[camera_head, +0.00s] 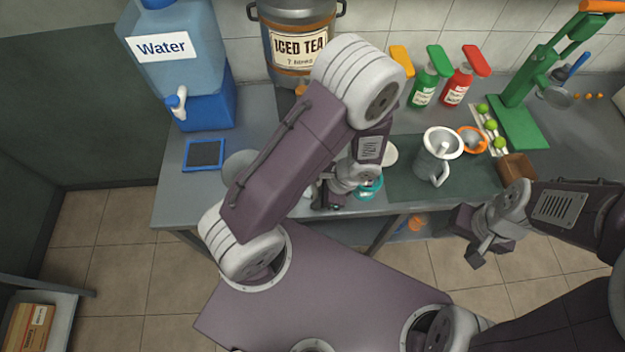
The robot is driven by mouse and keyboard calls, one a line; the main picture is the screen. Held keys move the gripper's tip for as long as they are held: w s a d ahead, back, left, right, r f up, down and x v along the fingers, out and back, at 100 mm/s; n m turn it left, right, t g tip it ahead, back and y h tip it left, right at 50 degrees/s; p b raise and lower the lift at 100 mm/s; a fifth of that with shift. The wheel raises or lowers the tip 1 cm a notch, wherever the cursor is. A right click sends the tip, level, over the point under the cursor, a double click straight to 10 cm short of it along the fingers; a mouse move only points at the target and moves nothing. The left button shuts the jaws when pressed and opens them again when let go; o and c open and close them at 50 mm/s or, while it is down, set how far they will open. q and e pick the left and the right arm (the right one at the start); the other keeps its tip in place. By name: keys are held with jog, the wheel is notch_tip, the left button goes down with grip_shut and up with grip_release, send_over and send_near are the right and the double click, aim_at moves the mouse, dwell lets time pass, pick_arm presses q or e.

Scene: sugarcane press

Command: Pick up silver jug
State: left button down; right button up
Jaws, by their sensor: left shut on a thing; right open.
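A silver-grey jug (437,158) with a pale rim and a handle stands upright on the dark mat (405,182), right of the middle of the counter. My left gripper (328,196) is low at the counter's front edge, left of this jug and apart from it. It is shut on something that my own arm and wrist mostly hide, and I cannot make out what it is. My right gripper (477,250) is open and empty, in front of the counter and below the jug in the picture.
A teal item (369,188) lies beside my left gripper. Green (424,88) and red (457,88) bottles stand behind.

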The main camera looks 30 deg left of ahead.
pick_arm(q)
jog(key=shift+r, duration=0.1)
jog(key=shift+r, duration=0.55)
jog(key=shift+r+p, duration=1.05)
jog(key=shift+r, duration=3.3)
